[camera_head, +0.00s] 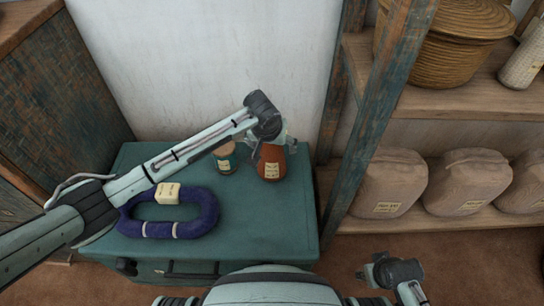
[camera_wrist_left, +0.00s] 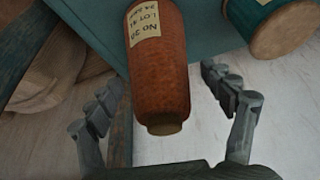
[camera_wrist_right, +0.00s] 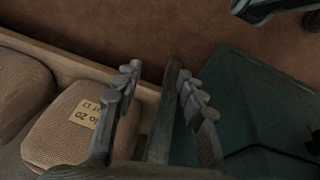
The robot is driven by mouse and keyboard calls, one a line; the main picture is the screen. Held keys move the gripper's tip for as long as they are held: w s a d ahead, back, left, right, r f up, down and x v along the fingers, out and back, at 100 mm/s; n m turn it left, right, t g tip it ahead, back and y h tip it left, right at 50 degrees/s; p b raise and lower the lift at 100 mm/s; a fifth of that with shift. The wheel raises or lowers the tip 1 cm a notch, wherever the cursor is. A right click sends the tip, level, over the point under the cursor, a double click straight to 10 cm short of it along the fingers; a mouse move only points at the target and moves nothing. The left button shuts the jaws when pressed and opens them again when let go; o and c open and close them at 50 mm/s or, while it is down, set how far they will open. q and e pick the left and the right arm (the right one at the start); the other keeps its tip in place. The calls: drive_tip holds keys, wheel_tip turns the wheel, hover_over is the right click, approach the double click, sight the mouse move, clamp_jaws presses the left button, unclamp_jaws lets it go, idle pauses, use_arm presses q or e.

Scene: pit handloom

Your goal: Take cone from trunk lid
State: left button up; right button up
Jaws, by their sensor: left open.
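The cone (camera_head: 271,165), rust-brown with a cream label, stands at the back right of the green trunk lid (camera_head: 262,223). In the left wrist view the cone (camera_wrist_left: 158,60) lies between the spread fingers of my left gripper (camera_wrist_left: 164,78), with gaps on both sides. My left gripper (camera_head: 270,137) is open at the top of the cone and partly hides it in the head view. My right gripper (camera_head: 376,272) is empty, low and to the right of the trunk; in the right wrist view its fingers (camera_wrist_right: 158,73) are apart.
A green spool (camera_head: 225,160) stands just left of the cone. The shelf post (camera_head: 372,120) rises right of the trunk; labelled bundles (camera_head: 390,183) sit on the shelf.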

use_arm(q)
drive_tip(key=shift+x, duration=1.55)
drive_tip(key=shift+r, duration=0.1)
drive_tip(key=c, duration=1.4)
